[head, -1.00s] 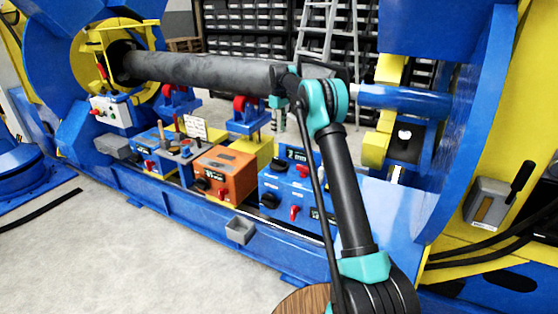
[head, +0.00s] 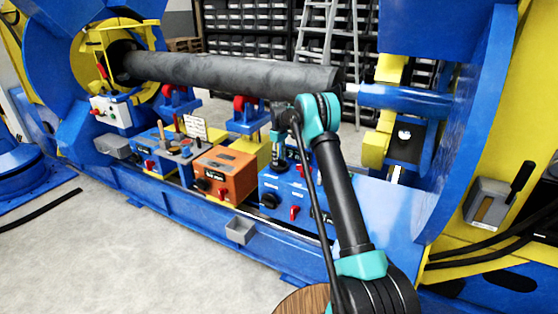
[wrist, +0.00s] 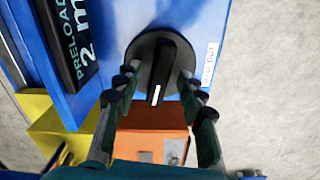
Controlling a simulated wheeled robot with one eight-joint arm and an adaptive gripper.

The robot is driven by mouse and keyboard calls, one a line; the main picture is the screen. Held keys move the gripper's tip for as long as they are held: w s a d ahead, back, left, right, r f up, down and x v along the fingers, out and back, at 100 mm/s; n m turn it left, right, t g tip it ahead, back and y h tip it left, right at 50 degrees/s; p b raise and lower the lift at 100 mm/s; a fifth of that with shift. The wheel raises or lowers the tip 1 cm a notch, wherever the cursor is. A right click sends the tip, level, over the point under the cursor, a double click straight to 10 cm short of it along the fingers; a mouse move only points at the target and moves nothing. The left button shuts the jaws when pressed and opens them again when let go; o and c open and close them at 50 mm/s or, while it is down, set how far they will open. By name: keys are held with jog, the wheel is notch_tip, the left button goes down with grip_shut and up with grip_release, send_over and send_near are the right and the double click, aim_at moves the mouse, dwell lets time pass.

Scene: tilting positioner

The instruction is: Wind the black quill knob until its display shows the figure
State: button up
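The black quill knob (wrist: 153,57) with a white pointer line is in the wrist view, on the blue face of a control box (wrist: 205,25). A label beside it is hard to read, possibly "QUILL OUT". My gripper (wrist: 157,82) is open, its fingers spread to the left and right of the knob; contact is not clear. A dark display (wrist: 72,38) at the upper left reads "PRELOAD 2 m", cut off by the frame edge. In the head view my gripper (head: 278,160) hangs at the blue control box (head: 290,200), partly hiding its upper part.
An orange box (head: 225,175) with knobs stands left of the blue box. The long dark shaft (head: 220,72) runs above. Grey floor (head: 130,255) lies open in front.

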aim_at(279, 159)
jog(key=shift+f, duration=0.45)
grip_shut()
jog(key=shift+m, duration=2.8)
grip_release()
jog(key=shift+r, duration=0.1)
notch_tip(279, 159, up, 12)
